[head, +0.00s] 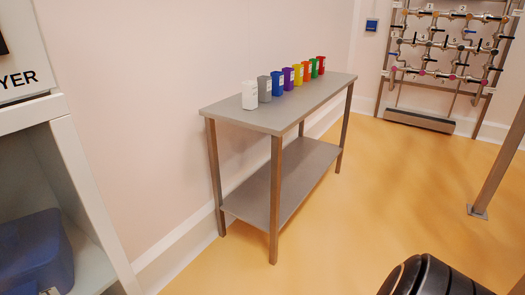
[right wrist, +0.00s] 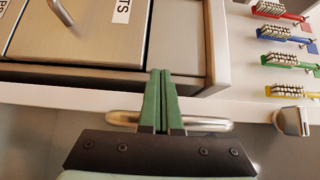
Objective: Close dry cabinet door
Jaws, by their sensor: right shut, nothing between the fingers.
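My right gripper (right wrist: 160,73) shows in the right wrist view with its two green fingers together and nothing between them. The fingers cross in front of a horizontal metal bar handle (right wrist: 212,124), which shows on both sides of them. I cannot tell whether they touch it. The handle lies over a grey, glass-like panel (right wrist: 262,145) below a white edge. I cannot tell whether this panel is the dry cabinet door or how far open it stands. No dry cabinet door can be made out in the head view. My left gripper is not in view.
In the head view, a white cabinet (head: 92,190) holds a blue box (head: 35,250). A grey table (head: 240,121) bears several coloured containers. Yellow floor (head: 370,190) is clear beside it.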

